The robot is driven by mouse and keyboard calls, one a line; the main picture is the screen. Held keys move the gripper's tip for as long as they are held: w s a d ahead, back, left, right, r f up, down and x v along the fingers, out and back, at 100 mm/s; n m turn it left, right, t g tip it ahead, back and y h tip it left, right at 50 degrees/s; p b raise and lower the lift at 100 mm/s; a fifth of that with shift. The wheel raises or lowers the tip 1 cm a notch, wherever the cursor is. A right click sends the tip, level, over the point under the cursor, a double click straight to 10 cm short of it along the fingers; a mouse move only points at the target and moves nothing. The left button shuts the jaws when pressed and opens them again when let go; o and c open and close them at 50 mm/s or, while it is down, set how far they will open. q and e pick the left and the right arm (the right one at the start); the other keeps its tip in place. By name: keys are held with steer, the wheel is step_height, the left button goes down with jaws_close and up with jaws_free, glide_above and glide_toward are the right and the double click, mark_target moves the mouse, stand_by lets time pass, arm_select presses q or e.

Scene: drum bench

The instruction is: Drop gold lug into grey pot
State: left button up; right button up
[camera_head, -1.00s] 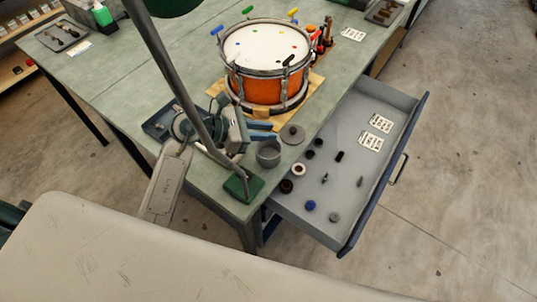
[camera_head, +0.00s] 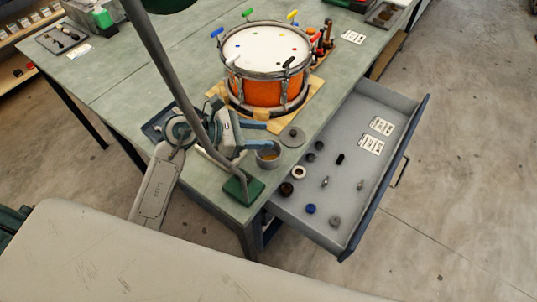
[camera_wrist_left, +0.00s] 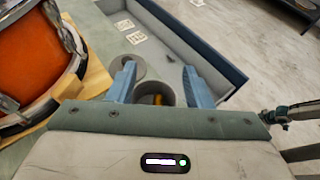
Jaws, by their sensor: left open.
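The grey pot (camera_head: 268,154) stands upright on the bench near the drawer side. The gold lug (camera_head: 270,155) shows as a small gold patch inside the pot, and it also shows in the left wrist view (camera_wrist_left: 156,99) below the pot's rim. My left gripper (camera_head: 264,134) is open at the pot, its two blue fingers spread apart with nothing between them. In the left wrist view, the open fingers (camera_wrist_left: 160,84) stand on either side of the pot's opening. Part of the pot is hidden by the gripper body. My right gripper is not in view.
A grey round lid (camera_head: 293,136) lies beside the pot. An orange drum (camera_head: 262,91) stands on a wooden board behind. A lamp with a green base (camera_head: 243,190) stands in front. An open drawer (camera_head: 350,225) holds several small parts and cards.

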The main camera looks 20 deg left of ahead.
arm_select(q)
steer(key=b+v, duration=0.2)
steer(key=v, duration=0.7)
steer(key=shift+a+b, duration=0.15)
steer(key=shift+b, duration=0.2)
steer(key=shift+s, duration=0.1)
steer(key=shift+a, duration=0.1)
